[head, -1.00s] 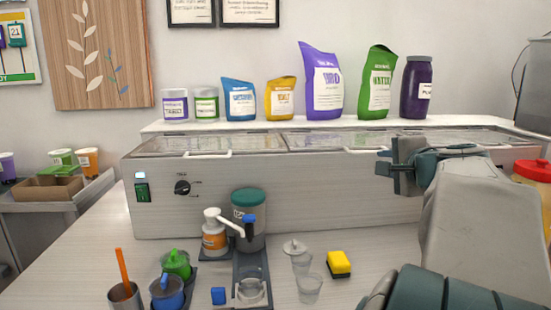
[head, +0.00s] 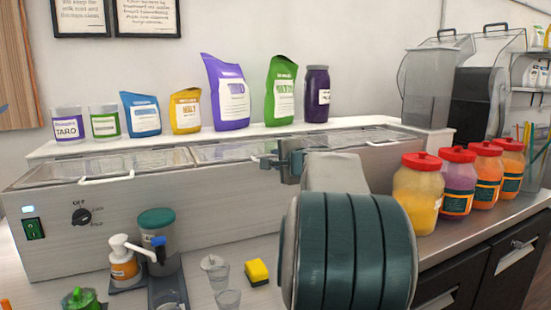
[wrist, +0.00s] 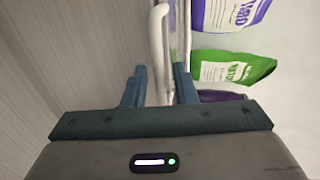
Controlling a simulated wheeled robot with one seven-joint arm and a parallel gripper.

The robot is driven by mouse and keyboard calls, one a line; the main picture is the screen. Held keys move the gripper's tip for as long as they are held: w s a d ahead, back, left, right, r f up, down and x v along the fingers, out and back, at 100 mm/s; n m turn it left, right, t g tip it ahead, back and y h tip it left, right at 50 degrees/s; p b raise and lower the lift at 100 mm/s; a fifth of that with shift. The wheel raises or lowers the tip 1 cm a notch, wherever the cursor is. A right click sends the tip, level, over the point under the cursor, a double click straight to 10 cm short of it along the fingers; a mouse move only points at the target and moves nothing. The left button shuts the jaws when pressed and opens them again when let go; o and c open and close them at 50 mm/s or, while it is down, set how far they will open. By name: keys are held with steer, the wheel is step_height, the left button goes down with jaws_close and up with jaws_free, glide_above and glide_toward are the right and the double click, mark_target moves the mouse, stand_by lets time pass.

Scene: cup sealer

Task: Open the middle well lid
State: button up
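The middle well lid (head: 232,152) is a clear panel in a pale frame on top of the long white well unit, and it lies flat and shut. Its white bar handle (wrist: 157,38) shows in the wrist view, running down between the two blue-grey fingers. My gripper (head: 272,161) is at the unit's front upper edge in the head view and hides most of that handle. The fingers (wrist: 160,88) stand apart on either side of the bar in the wrist view, with a gap visible. Whether a finger touches the bar is unclear.
The left lid handle (head: 106,178) and right lid handle (head: 382,143) flank the middle lid. Bags and jars, including a purple bag (head: 226,95), stand on the shelf behind. A pump bottle (head: 123,262) and yellow sponge (head: 257,271) are below. Red-capped jars (head: 418,195) stand right.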

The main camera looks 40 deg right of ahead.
steer(key=shift+w+d+f, duration=0.1)
steer(key=shift+w, duration=0.25)
jaws_close()
